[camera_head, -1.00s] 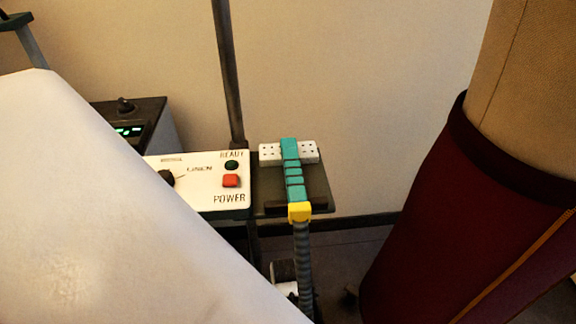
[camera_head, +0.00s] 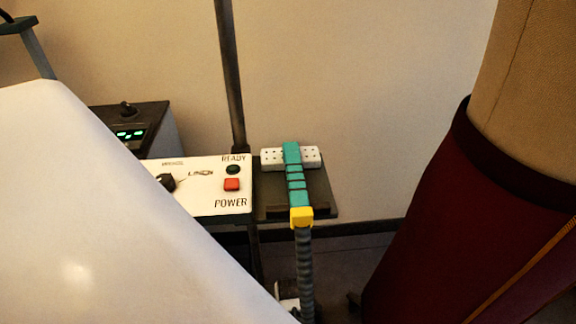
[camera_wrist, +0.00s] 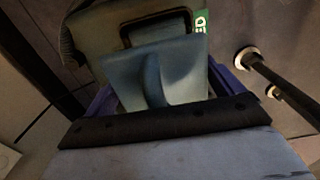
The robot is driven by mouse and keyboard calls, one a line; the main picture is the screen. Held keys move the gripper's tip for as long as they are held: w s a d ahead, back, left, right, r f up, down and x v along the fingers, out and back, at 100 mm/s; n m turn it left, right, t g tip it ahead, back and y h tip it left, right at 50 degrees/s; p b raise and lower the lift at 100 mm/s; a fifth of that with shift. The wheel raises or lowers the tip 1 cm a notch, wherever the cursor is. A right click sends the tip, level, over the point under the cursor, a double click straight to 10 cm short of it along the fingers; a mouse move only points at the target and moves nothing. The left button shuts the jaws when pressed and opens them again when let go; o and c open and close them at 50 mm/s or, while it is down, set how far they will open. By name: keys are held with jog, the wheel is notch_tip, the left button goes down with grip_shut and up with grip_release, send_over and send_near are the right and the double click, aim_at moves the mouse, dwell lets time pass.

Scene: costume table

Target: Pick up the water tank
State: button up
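In the wrist view, a pale blue-grey block with a raised ridge (camera_wrist: 160,75) fills the middle, in front of a larger grey-green body with a dark handle-like frame (camera_wrist: 157,25). This may be the water tank, but I cannot name it for certain. Blue-purple parts that look like the fingers of my gripper (camera_wrist: 163,92) stand on both sides of the block, behind a black bar. I cannot tell whether they touch it. My gripper does not show in the head view, and no water tank is clearly recognisable there.
In the head view, a white control panel (camera_head: 221,205) with a red button sits beside a dark shelf (camera_head: 321,192) holding a teal-handled tool (camera_head: 295,180) with a grey hose. A large smooth white surface (camera_head: 75,200) covers the left. A dark red-clad form (camera_head: 440,220) stands at right.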

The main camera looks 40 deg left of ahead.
jog(key=c, duration=1)
jog(key=shift+o, duration=0.2)
